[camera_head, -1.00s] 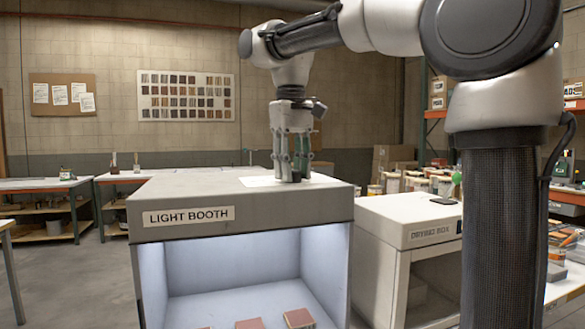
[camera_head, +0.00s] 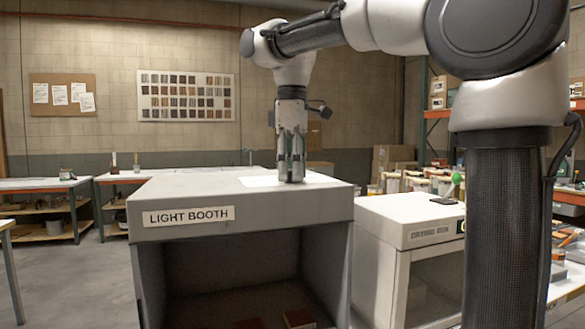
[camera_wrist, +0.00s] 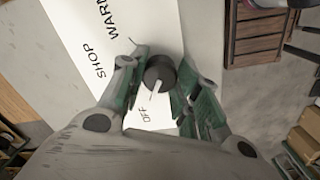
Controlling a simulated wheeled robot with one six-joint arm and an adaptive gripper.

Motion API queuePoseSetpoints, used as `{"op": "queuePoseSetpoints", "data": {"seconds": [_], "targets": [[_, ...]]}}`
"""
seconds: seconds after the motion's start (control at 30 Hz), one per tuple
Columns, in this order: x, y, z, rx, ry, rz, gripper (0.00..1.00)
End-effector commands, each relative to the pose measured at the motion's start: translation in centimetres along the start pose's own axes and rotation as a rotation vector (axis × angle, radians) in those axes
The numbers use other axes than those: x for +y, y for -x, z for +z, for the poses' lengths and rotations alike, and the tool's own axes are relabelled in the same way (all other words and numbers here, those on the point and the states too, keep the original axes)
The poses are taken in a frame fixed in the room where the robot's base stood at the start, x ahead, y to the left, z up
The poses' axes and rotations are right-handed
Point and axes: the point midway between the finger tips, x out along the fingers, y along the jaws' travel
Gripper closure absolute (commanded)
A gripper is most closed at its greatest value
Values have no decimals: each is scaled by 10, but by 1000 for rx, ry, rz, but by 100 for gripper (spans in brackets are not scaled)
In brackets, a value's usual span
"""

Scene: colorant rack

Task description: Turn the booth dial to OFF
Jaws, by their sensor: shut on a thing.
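The light booth (camera_head: 240,222) is a grey box with a "LIGHT BOOTH" label on its front. Its inside is dark. My gripper (camera_head: 292,177) points down at the white plate (camera_head: 258,181) on the booth's top. In the wrist view, my gripper (camera_wrist: 161,84) has its fingers on both sides of the black round dial (camera_wrist: 160,70) and is shut on it. The dial's white pointer line points toward the word OFF on the plate (camera_wrist: 125,60). SHOP and part of WARM also show there.
Work tables (camera_head: 45,184) stand at the back left. Shelves with boxes are at the right. The booth's top left is clear.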

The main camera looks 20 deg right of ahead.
Motion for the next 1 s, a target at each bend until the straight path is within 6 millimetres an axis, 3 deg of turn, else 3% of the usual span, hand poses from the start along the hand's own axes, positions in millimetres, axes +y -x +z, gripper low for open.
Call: {"op": "queuePoseSetpoints", "data": {"seconds": [0.67, 0.7, 0.8, 1.0], "targets": [[0, 1, 0, 4, 56, 3, 92], [0, 1, 0, 4, 56, 3, 61], [0, 1, 0, 4, 55, 3, 45], [0, 0, 0, 2, 55, 1, 45]]}}
